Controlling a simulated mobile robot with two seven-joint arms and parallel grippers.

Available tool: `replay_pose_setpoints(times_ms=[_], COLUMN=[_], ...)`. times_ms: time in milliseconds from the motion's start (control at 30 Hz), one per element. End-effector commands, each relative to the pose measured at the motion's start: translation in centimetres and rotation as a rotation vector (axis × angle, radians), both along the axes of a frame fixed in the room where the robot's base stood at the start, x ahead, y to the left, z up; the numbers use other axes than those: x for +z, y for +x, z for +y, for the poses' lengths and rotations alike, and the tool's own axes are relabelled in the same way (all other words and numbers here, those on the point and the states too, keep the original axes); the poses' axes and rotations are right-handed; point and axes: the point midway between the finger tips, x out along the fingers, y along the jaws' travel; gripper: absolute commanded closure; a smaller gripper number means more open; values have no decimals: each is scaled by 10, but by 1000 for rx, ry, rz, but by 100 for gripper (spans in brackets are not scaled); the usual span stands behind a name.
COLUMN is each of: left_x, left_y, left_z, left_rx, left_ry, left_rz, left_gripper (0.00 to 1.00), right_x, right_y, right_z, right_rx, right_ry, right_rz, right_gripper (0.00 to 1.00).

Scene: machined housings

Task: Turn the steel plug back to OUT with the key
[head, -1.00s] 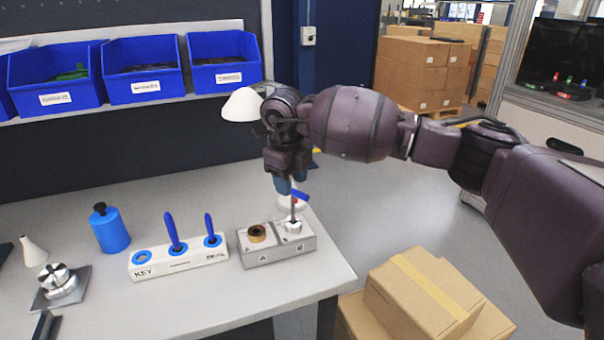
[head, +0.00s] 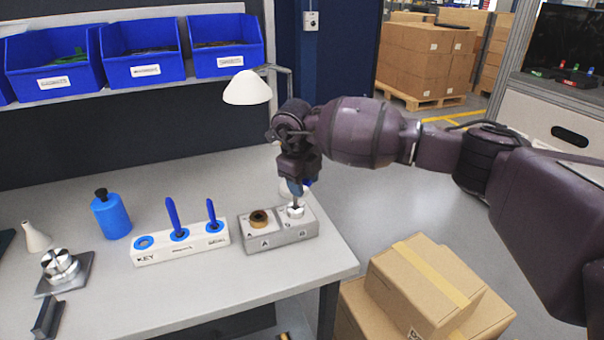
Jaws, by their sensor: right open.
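The steel plug (head: 295,212) sits in the right-hand seat, marked B, of a grey metal housing (head: 280,238). A brass-coloured plug (head: 259,218) is in the seat marked A. My right gripper (head: 296,190) points down just above the steel plug, its jaws open. A small blue piece (head: 308,183), likely the key's handle, shows just right of the fingers; the rest of the key is hidden by the gripper. I cannot tell whether the fingers touch it, nor read the OUT mark. My left gripper is not in view.
A white rack (head: 185,254) marked KEY holds two blue-handled tools (head: 173,216) (head: 211,211); its left hole is empty. A blue bottle (head: 111,216), a steel part (head: 60,267) and a white lamp (head: 247,88) are nearby. Cartons (head: 425,285) stand beyond the table's right edge.

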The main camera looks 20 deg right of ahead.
Motion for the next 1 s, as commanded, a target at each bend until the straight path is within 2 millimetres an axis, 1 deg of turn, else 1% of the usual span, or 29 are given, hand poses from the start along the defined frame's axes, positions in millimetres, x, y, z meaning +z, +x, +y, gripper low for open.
replay_pose_setpoints(times_ms=[167,200,367,400,500,667,900,1000], left_x=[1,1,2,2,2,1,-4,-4], left_y=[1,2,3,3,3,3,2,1], left_z=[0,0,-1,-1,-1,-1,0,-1], left_rx=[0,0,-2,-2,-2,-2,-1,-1], left_ry=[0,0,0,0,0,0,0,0], left_rz=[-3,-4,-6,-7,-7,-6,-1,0], left_gripper=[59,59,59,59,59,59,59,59], right_x=[0,0,0,0,0,0,-1,-1], right_y=[0,0,0,0,0,0,0,0], right_z=[0,0,0,0,0,0,0,0], right_rx=[0,0,0,0,0,29,221,248], right_ry=[0,0,0,0,0,0,0,-1], right_rz=[0,0,0,0,0,0,1,1], right_gripper=[54,57,81,87,100,100,100,100])
